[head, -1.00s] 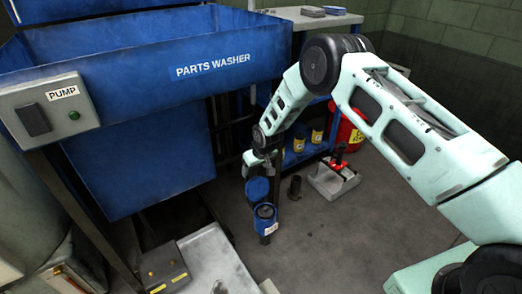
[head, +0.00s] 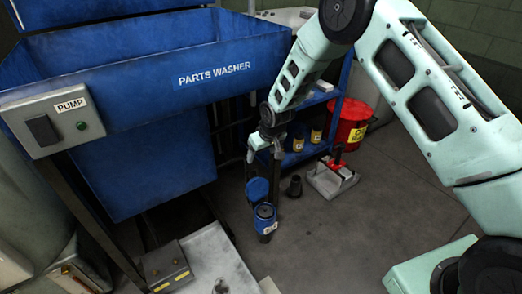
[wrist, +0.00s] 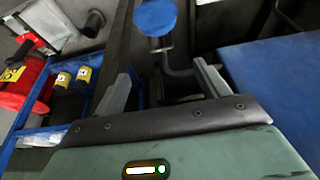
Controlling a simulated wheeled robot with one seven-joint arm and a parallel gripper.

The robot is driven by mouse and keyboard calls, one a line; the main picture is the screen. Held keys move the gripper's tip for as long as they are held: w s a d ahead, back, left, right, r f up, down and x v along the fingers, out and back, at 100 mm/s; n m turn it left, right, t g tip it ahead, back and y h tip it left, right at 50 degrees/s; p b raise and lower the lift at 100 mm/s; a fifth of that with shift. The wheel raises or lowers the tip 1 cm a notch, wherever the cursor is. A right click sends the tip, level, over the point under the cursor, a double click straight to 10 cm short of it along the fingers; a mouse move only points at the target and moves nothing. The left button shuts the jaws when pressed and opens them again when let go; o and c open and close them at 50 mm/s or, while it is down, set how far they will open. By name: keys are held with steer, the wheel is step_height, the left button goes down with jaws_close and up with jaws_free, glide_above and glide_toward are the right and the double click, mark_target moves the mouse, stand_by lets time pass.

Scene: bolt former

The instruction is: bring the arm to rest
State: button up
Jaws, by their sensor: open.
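My gripper (head: 264,160) hangs at the end of my pale green arm, in front of the parts washer (head: 150,75). In the wrist view its two fingers (wrist: 163,85) are apart with nothing between them.
A pump switch box (head: 58,115) is at the left. A blue shelf (head: 310,150) with yellow-labelled containers, a red bin (head: 350,122) and a red-handled tool on a pale base (head: 332,178) stand behind.

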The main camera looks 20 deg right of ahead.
steer(key=s+a+r+n+g+y, duration=0.1)
steer(key=s+a+r, duration=0.3)
steer(key=s+r, duration=0.45)
steer(key=s+a+r+n+g, duration=0.1)
steer(key=s+a+r, duration=0.4)
steer(key=s+r, duration=0.3)
steer(key=s+d+r+n+g+h, duration=0.1)
steer(key=s+d+r, duration=0.15)
steer(key=s, duration=1.05)
steer(key=s+d+r+n+g+h, duration=0.1)
steer(key=s+r, duration=0.3)
steer(key=s, duration=0.8)
step_height(320, 180, up, 27)
steer(key=p, duration=2.7)
steer(key=shift+s+d+r, duration=0.15)
steer(key=shift+s, duration=0.2)
